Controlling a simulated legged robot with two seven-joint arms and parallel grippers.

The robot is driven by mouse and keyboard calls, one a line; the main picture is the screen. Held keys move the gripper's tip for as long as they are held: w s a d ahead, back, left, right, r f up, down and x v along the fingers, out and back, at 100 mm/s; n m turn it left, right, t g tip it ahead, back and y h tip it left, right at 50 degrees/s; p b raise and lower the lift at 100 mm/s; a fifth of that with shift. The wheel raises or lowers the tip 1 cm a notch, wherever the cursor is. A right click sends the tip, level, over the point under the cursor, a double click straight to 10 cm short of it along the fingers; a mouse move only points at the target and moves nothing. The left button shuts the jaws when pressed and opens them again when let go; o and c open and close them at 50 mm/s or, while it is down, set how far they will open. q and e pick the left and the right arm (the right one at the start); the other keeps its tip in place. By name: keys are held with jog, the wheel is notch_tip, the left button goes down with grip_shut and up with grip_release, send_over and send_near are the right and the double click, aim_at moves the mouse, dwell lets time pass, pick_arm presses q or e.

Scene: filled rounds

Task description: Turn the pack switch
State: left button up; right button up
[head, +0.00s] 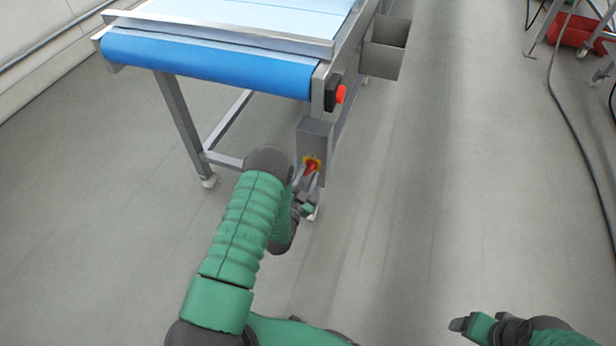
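The pack switch (311,166) is a red rotary knob on a yellow plate. It sits on a grey box (314,135) on the near right leg of the conveyor. My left gripper (307,207) is just below the switch, close to the leg; its fingers are small and partly hidden by my green arm, so whether they touch anything or are open cannot be told. My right gripper (462,325) is low at the right, over the floor and away from the conveyor; its finger opening is not clear.
The conveyor (205,64) has a blue belt end and a metal frame. A red push button (340,94) is above the switch box. A grey bin (385,48) hangs on the frame's right side. A cable and a red crate (578,31) are at far right. The middle floor is clear.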

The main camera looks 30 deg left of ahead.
pick_arm(q)
jog(key=shift+w+a, duration=0.1)
jog(key=shift+w, duration=0.25)
jog(key=shift+c, duration=0.3)
grip_shut()
